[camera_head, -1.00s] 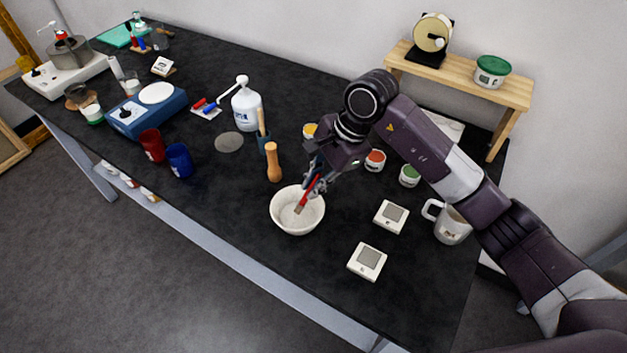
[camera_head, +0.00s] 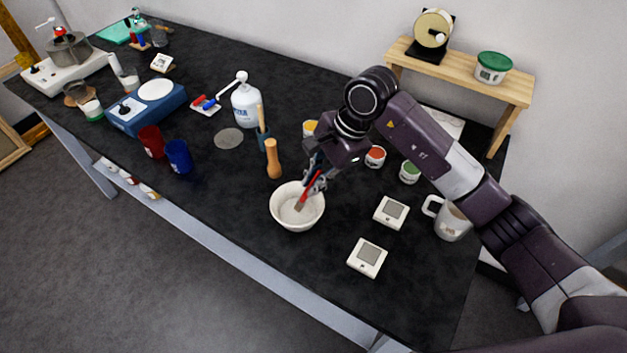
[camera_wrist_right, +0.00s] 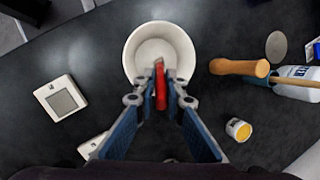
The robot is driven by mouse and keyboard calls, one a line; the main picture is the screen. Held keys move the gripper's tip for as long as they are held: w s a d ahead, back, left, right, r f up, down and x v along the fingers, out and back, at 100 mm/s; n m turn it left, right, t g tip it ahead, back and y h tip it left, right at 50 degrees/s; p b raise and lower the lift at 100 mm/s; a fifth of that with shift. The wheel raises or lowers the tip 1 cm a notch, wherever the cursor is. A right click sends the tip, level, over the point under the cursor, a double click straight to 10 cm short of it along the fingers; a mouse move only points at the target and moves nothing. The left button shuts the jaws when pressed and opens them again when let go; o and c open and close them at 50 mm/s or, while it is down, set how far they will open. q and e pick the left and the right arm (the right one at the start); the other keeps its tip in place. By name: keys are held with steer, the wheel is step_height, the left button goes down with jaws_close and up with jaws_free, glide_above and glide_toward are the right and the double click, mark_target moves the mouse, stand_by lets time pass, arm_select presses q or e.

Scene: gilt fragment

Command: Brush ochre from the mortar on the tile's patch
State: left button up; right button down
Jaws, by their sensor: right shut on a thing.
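The white mortar (camera_head: 284,217) stands near the front edge of the dark table; its inside looks pale, and I see no clear ochre in it. My right gripper (camera_head: 313,183) is shut on a red-handled brush (camera_head: 303,199), whose head points down into the mortar. The brush also shows between the fingers in the wrist view (camera_wrist_right: 160,86), over the mortar's near rim (camera_wrist_right: 130,72). Whether the bristles touch the bottom is unclear. Two white tiles with grey square patches (camera_head: 391,213) (camera_head: 367,258) lie right of the mortar. My left gripper is not in view.
A wooden pestle (camera_head: 273,160) stands behind the mortar. A white mug (camera_head: 451,220) stands at right.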

steer(key=shift+f+b, duration=0.4)
steer(key=shift+s+f+b, duration=0.1)
steer(key=shift+b, duration=0.3)
stand_by(2.0)
steer(key=shift+r+p, duration=0.45)
steer(key=shift+r, duration=0.75)
steer(key=shift+r+p, duration=0.75)
steer(key=shift+r, duration=1.65)
